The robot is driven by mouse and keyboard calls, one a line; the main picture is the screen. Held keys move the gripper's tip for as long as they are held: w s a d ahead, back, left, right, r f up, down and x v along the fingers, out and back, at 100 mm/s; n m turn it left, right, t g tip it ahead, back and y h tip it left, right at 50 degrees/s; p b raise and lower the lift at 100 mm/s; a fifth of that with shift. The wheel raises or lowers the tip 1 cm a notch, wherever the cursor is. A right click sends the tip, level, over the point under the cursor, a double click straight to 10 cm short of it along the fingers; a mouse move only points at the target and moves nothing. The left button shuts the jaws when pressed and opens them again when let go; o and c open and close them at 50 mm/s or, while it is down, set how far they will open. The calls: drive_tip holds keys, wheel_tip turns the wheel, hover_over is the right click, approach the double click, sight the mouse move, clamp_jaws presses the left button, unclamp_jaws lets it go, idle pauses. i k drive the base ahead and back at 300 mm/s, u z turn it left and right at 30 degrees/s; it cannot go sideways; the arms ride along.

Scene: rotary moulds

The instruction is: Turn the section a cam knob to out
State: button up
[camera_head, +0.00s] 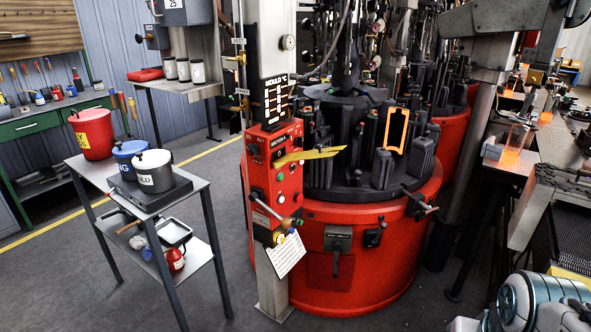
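The red control panel (276,180) stands upright on the grey post in front of the red rotary machine. Its upper label appears to read "SECTION" with a letter too small to be sure of. My gripper is not visible; only part of my own arm shows at the lower right corner.
A grey cart (200,187) with red, blue and white buckets stands left of the panel. The red machine base (350,275) bulges out right of the post, with small levers. A white sheet (286,257) hangs below the panel. Floor in front is clear.

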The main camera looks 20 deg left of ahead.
sight(254, 149)
drive_tip(key=u, duration=1.3)
drive_tip(key=k, duration=0.6)
drive_tip(key=u, duration=0.05)
drive_tip(key=i, duration=1.15)
drive_tip(key=z, duration=0.6)
